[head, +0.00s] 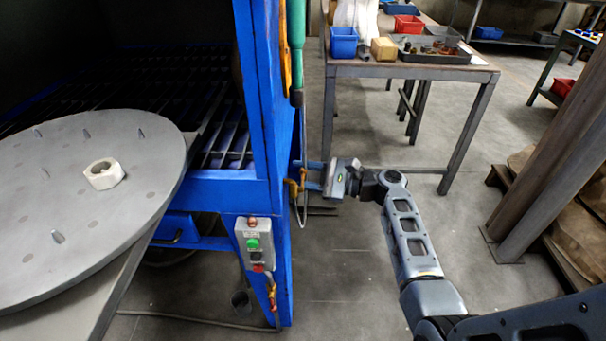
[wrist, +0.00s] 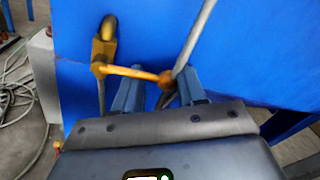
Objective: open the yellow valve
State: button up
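The yellow valve (head: 293,187) is on the side of the blue cabinet in the head view, beside a grey pipe. In the wrist view, the yellow valve (wrist: 104,48) has a thin yellow-orange handle bar reaching right to a rounded brownish end. My gripper (head: 308,175) points left toward the cabinet in the head view. In the wrist view, my gripper (wrist: 160,82) is open, with its two blue-grey fingers apart. The handle's end appears in the gap between the fingertips. I cannot tell whether either finger touches it.
The blue cabinet (head: 222,190) stands close to my gripper. A grey control box (head: 254,242) hangs on its front. A round grey plate (head: 75,205) with a white nut is at left. A table (head: 400,71) with bins stands behind. Floor below the gripper is clear.

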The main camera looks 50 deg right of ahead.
grip_shut()
jog(key=shift+r+n+b, duration=0.3)
jog(key=shift+n, duration=0.2)
dwell(0.4)
jog(key=n+b, duration=0.1)
jog(key=r+n, duration=0.1)
jog(key=shift+a+n+t+y+b, duration=0.1)
jog(key=shift+n+t+y+b, duration=0.2)
jog(key=shift+n+b, duration=0.1)
jog(key=n, duration=0.1)
jog(key=r+n+b, duration=0.1)
jog(key=n+b, duration=0.1)
jog(key=n, duration=0.1)
jog(key=shift+s+a+r+y, duration=0.25)
jog(key=shift+a+r+y, duration=0.05)
jog(key=n+b, duration=0.1)
jog(key=a+r+n+y+b, duration=0.1)
jog(key=n+b, duration=0.1)
jog(key=s+n+b, duration=0.1)
jog(key=n, duration=0.1)
jog(key=shift+a+r, duration=0.15)
jog(key=shift+r, duration=0.1)
jog(key=n+b, duration=0.1)
jog(key=n, duration=0.1)
jog(key=s+a+n+y+b, duration=0.1)
jog(key=n+b, duration=0.1)
jog(key=r+n+b, duration=0.1)
jog(key=n+b, duration=0.1)
jog(key=shift+s+a+y, duration=0.25)
jog(key=shift+a+y, duration=0.15)
